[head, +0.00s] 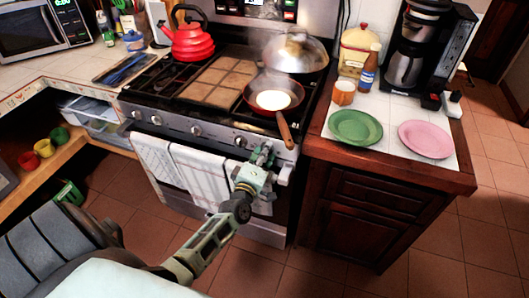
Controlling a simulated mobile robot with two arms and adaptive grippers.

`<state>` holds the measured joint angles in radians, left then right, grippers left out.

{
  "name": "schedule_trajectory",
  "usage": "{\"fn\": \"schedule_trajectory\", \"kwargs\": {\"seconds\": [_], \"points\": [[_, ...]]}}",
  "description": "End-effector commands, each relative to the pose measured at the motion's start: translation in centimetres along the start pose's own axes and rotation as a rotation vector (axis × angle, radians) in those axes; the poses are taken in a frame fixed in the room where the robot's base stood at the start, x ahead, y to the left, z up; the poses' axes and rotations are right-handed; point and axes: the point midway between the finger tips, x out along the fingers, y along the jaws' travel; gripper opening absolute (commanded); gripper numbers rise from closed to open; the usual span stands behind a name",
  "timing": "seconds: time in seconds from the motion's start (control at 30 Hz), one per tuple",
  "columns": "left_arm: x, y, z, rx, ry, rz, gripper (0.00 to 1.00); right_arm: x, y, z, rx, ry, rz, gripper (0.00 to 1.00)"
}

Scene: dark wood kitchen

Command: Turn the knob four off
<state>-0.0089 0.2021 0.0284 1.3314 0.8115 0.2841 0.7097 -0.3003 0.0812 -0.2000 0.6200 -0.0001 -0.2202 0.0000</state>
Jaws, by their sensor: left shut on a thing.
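The stove (215,140) has a row of round silver knobs along its front panel. Knobs show at the left (137,115), a little further right (156,120), near the middle (195,130) and just left of my gripper (240,142). My left gripper (262,154) is at the right part of the panel, its fingers shut on a knob there that they mostly hide. I cannot read that knob's angle. My right gripper is not in view.
A frying pan (258,96) with food sits on the right burner, its wooden handle (284,130) sticking out above my gripper. Towels (205,176) hang on the oven handle. A red kettle (190,42) stands at the back left. A green plate (355,127) lies on the right counter.

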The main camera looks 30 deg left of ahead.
Motion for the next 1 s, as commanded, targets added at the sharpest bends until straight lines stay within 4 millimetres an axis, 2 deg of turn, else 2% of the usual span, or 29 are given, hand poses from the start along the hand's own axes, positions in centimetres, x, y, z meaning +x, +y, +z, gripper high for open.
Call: {"fn": "schedule_trajectory", "kwargs": {"seconds": [0.03, 0.27, 0.3, 0.47, 0.77, 0.87, 1.0], "points": [[0.3, 0.8, -0.2, 0.004, 0.006, 0.016, 0.04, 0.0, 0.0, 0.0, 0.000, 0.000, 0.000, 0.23], [0.3, 0.8, -0.2, 0.003, 0.006, 0.017, 0.04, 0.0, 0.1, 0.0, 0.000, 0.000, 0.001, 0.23], [0.3, 0.8, -0.2, 0.003, 0.006, 0.017, 0.31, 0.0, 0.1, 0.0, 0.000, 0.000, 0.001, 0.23], [0.3, 0.8, -0.2, 0.002, 0.005, 0.015, 0.45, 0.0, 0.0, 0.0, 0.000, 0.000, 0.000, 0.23], [0.0, 0.3, 0.0, 0.000, 0.001, 0.006, 0.45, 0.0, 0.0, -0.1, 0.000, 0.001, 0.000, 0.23], [-0.8, 0.2, 0.0, 0.000, 0.000, 0.004, 0.45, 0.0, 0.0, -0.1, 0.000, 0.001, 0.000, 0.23], [-3.1, 0.1, 0.1, -0.001, 0.000, 0.003, 0.45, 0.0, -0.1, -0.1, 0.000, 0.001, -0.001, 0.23]]}}
